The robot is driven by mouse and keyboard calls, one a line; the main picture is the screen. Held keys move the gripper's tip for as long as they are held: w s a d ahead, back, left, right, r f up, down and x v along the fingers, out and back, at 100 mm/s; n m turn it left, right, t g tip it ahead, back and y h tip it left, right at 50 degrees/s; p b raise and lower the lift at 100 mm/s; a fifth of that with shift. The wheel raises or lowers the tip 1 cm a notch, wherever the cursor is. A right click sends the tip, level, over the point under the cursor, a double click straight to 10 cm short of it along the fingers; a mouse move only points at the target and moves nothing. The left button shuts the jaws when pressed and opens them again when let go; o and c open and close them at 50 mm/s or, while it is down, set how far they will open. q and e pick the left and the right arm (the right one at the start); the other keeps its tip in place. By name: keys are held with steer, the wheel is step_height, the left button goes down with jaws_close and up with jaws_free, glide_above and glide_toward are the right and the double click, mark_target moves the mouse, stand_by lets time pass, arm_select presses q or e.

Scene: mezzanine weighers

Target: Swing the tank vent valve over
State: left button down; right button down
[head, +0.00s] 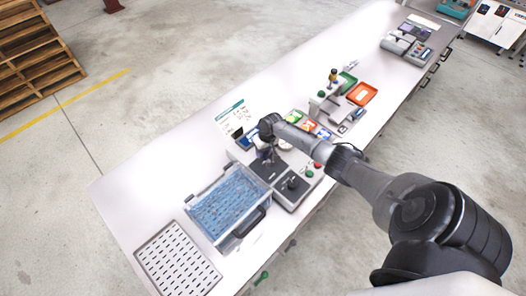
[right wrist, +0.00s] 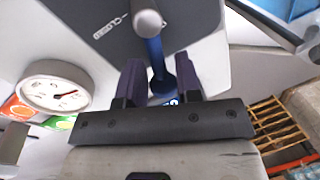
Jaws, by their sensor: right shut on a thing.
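The tank vent valve has a blue lever (right wrist: 156,52) with a rounded grey end, in front of a dark grey plate (right wrist: 95,22) with lettering that seems to read "CLOSED". In the right wrist view, my right gripper (right wrist: 160,76) has its two dark purple fingers on either side of the lever and is shut on it. In the head view, my right gripper (head: 265,153) is over the grey weighing unit (head: 291,188), and its own wrist hides most of the valve. My left gripper is in neither view.
A clear tank with blue contents (head: 228,203) stands at the lower left of the unit, near a perforated white tray (head: 178,262). A round gauge (right wrist: 56,90) is left of the gripper. An orange tray (head: 362,93) lies farther along the bench.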

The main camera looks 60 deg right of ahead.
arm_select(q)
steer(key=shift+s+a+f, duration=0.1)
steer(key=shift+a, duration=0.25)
arm_select(e)
steer(key=shift+w+a+n+g, duration=0.15)
steer(key=shift+a+n, duration=0.2)
steer(key=shift+n, duration=0.5)
steer(key=shift+w+a+n+g, duration=0.15)
steer(key=shift+a+n, duration=0.15)
steer(key=shift+n, duration=0.55)
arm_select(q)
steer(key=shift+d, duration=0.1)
arm_select(e)
steer(key=c, duration=0.8)
jaws_free()
steer(key=shift+a, duration=0.1)
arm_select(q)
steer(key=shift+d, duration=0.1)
arm_select(e)
steer(key=shift+r, duration=0.1)
steer(key=shift+r, duration=0.35)
steer(key=d+r, duration=0.1)
steer(key=r, duration=0.7)
steer(key=d+r, duration=0.1)
steer(key=r, duration=0.3)
steer(key=shift+s+d+r, duration=0.3)
steer(key=shift+d, duration=0.05)
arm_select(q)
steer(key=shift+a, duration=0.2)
